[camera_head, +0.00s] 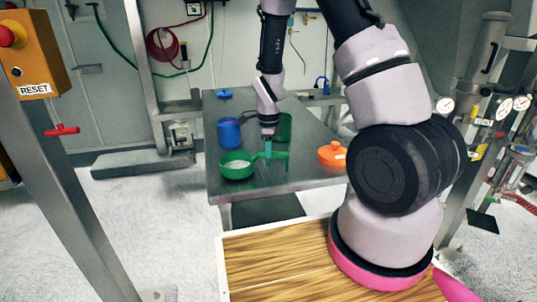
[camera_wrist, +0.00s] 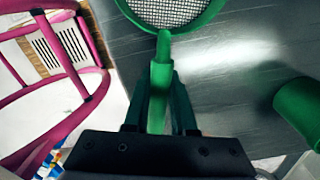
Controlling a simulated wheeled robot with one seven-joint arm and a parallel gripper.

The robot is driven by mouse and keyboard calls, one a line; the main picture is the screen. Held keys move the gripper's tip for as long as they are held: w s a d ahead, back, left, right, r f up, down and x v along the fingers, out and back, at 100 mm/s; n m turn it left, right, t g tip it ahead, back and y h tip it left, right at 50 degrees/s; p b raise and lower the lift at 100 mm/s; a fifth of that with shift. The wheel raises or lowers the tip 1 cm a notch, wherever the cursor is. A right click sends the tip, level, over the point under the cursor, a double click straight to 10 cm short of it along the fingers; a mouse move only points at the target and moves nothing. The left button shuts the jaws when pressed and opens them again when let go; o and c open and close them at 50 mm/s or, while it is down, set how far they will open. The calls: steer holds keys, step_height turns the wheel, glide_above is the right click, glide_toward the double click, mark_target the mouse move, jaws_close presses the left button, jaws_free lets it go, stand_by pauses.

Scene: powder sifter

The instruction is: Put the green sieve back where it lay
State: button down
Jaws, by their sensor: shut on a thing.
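The green sieve (camera_head: 237,172) is at the front left of the steel table in the head view, a round bowl with a pale mesh. Its handle points right, to my gripper (camera_head: 268,153). In the wrist view the sieve's rim and mesh (camera_wrist: 185,14) show at the top, partly cut off. My gripper (camera_wrist: 160,105) is shut on the sieve's green handle (camera_wrist: 160,78), with a finger on each side. The bowl looks about level. I cannot tell whether it touches the table or hangs just above it.
On the steel table (camera_head: 305,180) a blue cup (camera_head: 229,133) stands behind the sieve. A green cup (camera_head: 285,127) stands behind my gripper, and an orange lidded container (camera_head: 331,154) is to the right. A small blue object (camera_head: 224,94) lies at the back left. The front middle is bare.

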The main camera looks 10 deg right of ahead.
steer(key=shift+f, duration=0.55)
stand_by(0.4)
steer(key=c, duration=0.7)
jaws_free()
steer(key=shift+o, duration=0.2)
